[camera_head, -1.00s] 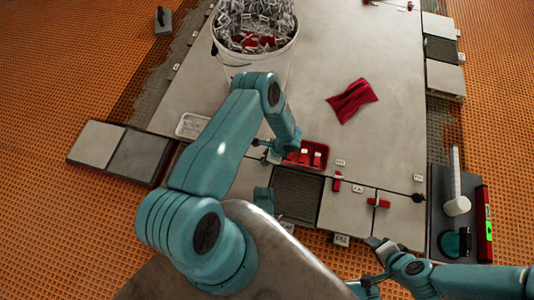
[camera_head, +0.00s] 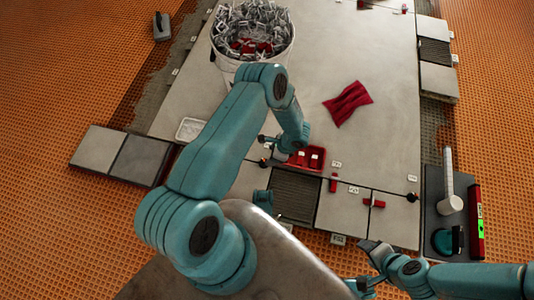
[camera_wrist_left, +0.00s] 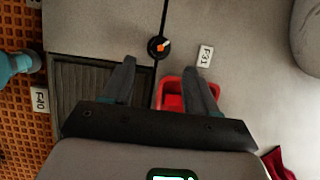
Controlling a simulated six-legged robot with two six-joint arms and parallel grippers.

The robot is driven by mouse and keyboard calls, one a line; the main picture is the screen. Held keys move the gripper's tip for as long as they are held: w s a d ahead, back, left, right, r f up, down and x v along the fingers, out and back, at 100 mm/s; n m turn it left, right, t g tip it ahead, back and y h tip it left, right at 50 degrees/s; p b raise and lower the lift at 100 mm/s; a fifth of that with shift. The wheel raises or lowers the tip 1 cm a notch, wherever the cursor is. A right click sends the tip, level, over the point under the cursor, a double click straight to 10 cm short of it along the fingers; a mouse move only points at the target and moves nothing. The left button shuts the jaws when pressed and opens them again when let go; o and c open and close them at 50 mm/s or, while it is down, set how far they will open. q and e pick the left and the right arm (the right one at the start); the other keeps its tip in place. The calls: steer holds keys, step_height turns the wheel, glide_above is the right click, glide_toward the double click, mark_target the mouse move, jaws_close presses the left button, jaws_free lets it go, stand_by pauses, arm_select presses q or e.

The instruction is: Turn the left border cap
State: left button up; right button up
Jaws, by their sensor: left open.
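A small round black cap with an orange mark (camera_wrist_left: 158,47) sits on the seam between tiles, near the F-31 tag, in the left wrist view. In the head view a dark round cap (camera_head: 264,162) shows just below the gripper at the left border. My left gripper (camera_head: 272,148) is open and empty. In the wrist view its two fingers (camera_wrist_left: 160,75) point toward the cap, one to each side, with the cap a little beyond the tips. I cannot tell their height above it. My right gripper (camera_head: 370,267) is at the lower right, away from the cap; its opening is unclear.
A red tray (camera_head: 319,152) lies close beside the left gripper. A bucket of metal clips (camera_head: 228,65) stands behind. A red cloth (camera_head: 347,103) lies on the tiles. Another dark cap (camera_head: 412,197) and red pieces are at right. Tools lie on a dark board (camera_head: 438,220).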

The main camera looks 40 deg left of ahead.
arm_select(q)
steer(key=p+v, duration=0.2)
steer(key=v, duration=0.7)
steer(key=shift+p, duration=0.3)
arm_select(e)
steer(key=shift+g, duration=0.4)
steer(key=shift+s+a+r, duration=0.15)
steer(key=shift+s+r, duration=0.45)
steer(key=shift+r, duration=0.3)
steer(key=shift+s+a+r, duration=0.1)
steer(key=shift+s+r, duration=0.5)
steer(key=shift+r, duration=0.25)
arm_select(q)
steer(key=shift+a, duration=0.1)
